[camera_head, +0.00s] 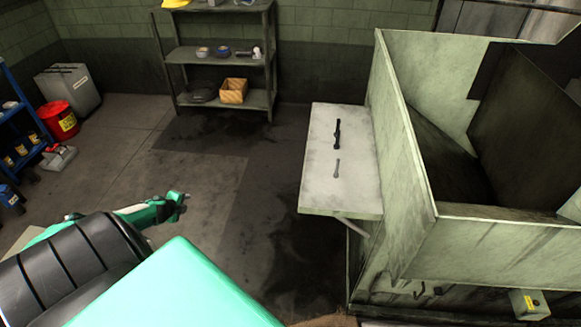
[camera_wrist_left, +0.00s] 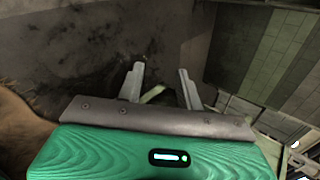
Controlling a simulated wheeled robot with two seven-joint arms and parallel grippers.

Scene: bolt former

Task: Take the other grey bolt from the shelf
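A small grey bolt (camera_head: 336,167) lies on the pale side shelf (camera_head: 318,190) fixed to the green machine. A longer dark, bolt-like piece (camera_head: 337,133) lies on the same shelf, just behind it and apart from it. My left gripper (camera_head: 183,195) is well to the left of the shelf, over the floor. In the left wrist view, its two fingers (camera_wrist_left: 161,84) are spread apart with no bolt between them. The shelf's bolts cannot be made out in that view. My right gripper is in neither view.
The machine's high-walled bin (camera_head: 405,160) borders the shelf on the right. A metal rack (camera_head: 222,55) with a wooden box (camera_head: 233,91) stands at the back. A red bucket (camera_head: 58,119) and a blue rack (camera_head: 20,125) stand at left. The floor between my left gripper and the shelf is clear.

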